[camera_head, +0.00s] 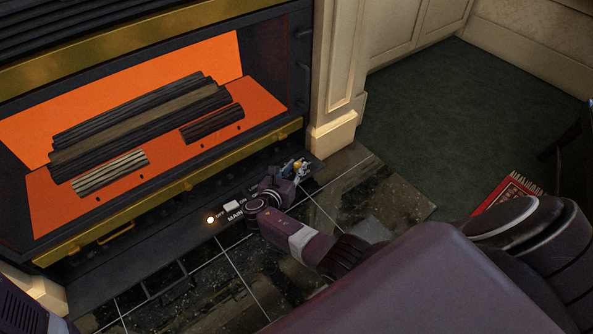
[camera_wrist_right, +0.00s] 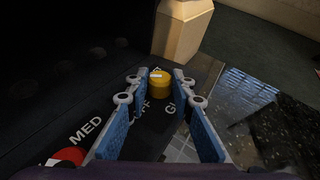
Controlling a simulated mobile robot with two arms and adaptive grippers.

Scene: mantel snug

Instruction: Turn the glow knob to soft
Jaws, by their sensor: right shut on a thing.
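The glow knob (camera_wrist_right: 159,88) is a yellow round knob with a pale mark on its top, on the dark control strip at the foot of the fireplace. My right gripper (camera_wrist_right: 157,77) is shut on it, with a blue-padded finger on each side. Lettering reading "OFF" and a letter "G" show close to the knob, partly hidden by the fingers. In the head view the right gripper (camera_head: 297,169) is at the right end of the strip and hides most of the knob. The pointer's exact setting is too small to read. My left gripper is not in view.
A white switch (camera_head: 231,206) marked "MAIN" and a lit round lamp (camera_head: 210,220) are farther left on the strip. A red part (camera_wrist_right: 70,156) lies near "MED". The fireplace (camera_head: 150,110) glows orange above. A cream pillar (camera_head: 333,120) stands close behind the gripper.

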